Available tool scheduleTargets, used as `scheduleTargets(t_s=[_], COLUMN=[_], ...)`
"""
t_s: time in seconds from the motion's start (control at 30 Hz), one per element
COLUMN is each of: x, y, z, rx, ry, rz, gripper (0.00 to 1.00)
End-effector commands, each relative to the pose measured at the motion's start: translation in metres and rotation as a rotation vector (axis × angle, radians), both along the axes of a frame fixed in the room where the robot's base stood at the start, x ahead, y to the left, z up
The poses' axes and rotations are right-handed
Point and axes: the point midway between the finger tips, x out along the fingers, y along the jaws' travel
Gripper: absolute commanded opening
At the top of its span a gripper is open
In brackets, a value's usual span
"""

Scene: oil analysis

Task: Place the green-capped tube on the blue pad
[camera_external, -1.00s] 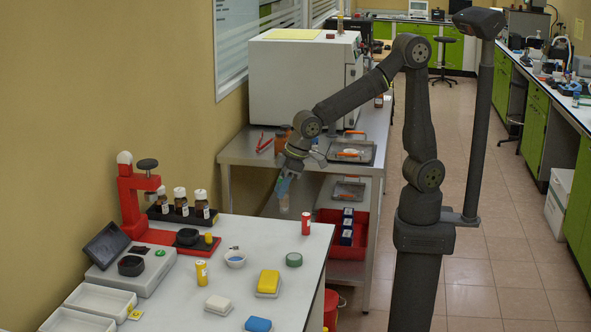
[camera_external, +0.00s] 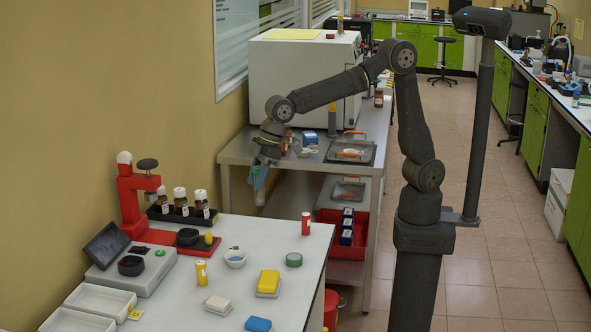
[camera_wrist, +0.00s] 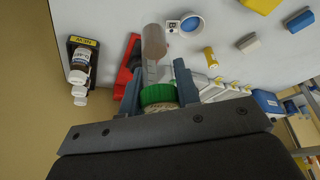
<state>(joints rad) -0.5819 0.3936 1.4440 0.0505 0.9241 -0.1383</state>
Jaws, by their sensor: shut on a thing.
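My gripper (camera_wrist: 158,92) is shut on the green-capped tube. In the wrist view the green cap (camera_wrist: 158,95) sits between the fingers, and the clear, greyish tube body (camera_wrist: 153,43) points away from the camera. In the external view my gripper (camera_external: 259,178) holds the tube (camera_external: 260,197) roughly upright, near the far edge of the white table; the green cap cannot be made out there.
Brown bottles (camera_external: 180,202) and a red stand (camera_external: 127,205) are at left.

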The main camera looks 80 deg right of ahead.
Motion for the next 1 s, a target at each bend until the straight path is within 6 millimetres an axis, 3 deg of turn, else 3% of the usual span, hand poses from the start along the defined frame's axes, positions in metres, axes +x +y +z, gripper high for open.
scheduleTargets(t_s=[0.03, 0.27, 0.4, 0.6, 0.73, 1.0], x=[0.005, 0.008, -0.001, -0.024, -0.037, -0.055], y=[0.025, 0.128, 0.191, 0.263, 0.292, 0.323], z=[0.002, 0.009, 0.010, 0.007, 0.006, -0.006], rx=[0.000, 0.000, 0.001, 0.005, 0.008, 0.009], ry=[0.000, 0.002, 0.001, -0.001, -0.003, -0.003], rz=[0.046, 0.263, 0.397, 0.565, 0.635, 0.683], gripper=[0.08, 0.08, 0.08, 0.08, 0.08, 0.08])
